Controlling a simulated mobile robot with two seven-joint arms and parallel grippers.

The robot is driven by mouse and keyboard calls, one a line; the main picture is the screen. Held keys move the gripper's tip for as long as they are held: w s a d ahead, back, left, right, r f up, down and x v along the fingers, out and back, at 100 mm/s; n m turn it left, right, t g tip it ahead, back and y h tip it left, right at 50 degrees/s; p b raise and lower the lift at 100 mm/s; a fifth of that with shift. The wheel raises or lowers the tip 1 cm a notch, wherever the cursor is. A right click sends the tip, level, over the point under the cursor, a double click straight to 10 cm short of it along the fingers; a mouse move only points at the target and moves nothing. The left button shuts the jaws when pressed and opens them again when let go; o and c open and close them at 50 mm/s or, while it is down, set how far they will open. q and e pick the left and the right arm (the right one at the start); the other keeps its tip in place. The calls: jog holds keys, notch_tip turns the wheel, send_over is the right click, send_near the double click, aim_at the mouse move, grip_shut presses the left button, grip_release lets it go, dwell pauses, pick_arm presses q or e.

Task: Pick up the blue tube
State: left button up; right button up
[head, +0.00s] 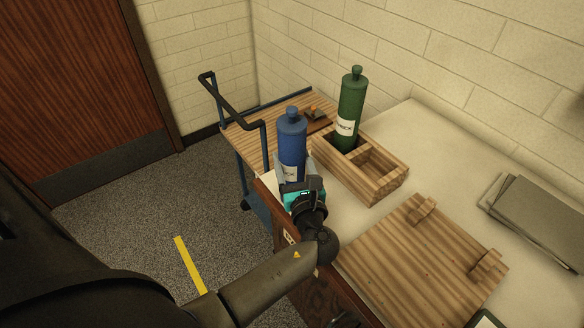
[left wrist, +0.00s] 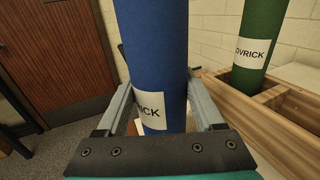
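The blue tube (head: 292,140) is upright at the left edge of the pale table, beside the wooden rack. It has a knobbed cap and a white label. My left gripper (head: 294,172) has one finger on each side of it, low on its body. In the left wrist view, the blue tube (left wrist: 158,60) fills the space between the fingers, which appear to touch both sides. The tube's foot is hidden behind my gripper, so I cannot tell whether it rests on anything. My right gripper is not in view.
A green tube (head: 350,105) stands in the rear compartment of the wooden rack (head: 388,190); the front compartment is empty. A wooden board with two handles (head: 420,265) lies in front. Grey sheets (head: 535,220) lie at right. A blue-framed cart (head: 243,130) stands behind.

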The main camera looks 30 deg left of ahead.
pick_arm(q)
jog(key=c, duration=0.9)
